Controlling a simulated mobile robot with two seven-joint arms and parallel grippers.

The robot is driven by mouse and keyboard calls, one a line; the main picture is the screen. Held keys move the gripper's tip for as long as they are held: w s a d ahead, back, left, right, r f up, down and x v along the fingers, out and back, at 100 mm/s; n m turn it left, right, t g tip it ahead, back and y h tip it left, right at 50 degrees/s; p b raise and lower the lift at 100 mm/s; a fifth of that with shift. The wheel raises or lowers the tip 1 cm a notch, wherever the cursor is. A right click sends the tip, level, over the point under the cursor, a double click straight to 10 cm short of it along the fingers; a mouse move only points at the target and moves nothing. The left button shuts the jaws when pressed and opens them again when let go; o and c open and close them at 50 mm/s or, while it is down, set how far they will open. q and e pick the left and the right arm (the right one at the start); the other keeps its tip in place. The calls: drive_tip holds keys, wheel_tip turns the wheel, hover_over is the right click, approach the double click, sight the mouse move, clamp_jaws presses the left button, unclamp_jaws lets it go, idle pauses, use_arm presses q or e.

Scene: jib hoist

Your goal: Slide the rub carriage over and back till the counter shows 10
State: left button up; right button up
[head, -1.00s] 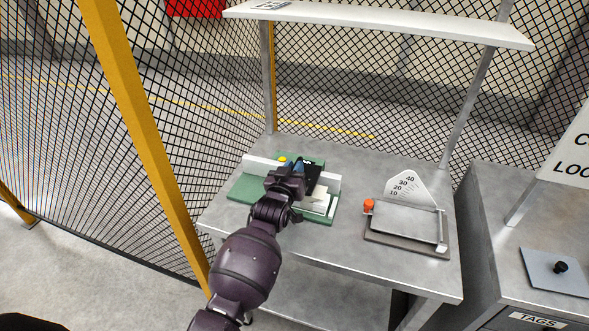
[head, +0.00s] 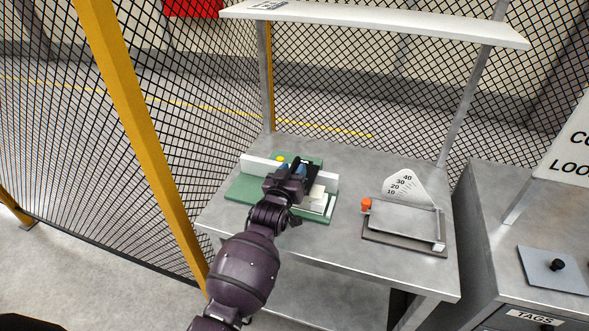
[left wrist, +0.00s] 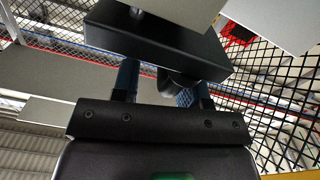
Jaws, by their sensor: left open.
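The rub rig is a green base (head: 242,192) with a white rail (head: 262,166) on the bench, with a yellow spot (head: 281,158) at its back. My left gripper (head: 292,172) is over the middle of the rig and hides part of it. In the left wrist view its two blue-tipped fingers (left wrist: 162,84) are apart. A black block (left wrist: 155,42), probably the carriage, is just beyond them, with a short dark post (left wrist: 178,84) below it near the right finger. I cannot tell whether they touch. No counter reading is legible. My right gripper is not in view.
A plate device with an orange knob (head: 366,204) and a numbered scale (head: 402,185) stands to the right on the bench (head: 340,250). A white shelf (head: 380,24) spans above. A yellow post (head: 135,120) and mesh fence are at the left.

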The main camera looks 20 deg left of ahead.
use_arm(q)
drive_tip(key=s, duration=0.9)
drive_tip(key=shift+s+p, duration=0.3)
drive_tip(key=shift+s, duration=0.1)
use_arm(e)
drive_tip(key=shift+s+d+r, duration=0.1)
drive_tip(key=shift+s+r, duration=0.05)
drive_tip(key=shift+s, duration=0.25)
use_arm(q)
drive_tip(key=shift+a, duration=0.1)
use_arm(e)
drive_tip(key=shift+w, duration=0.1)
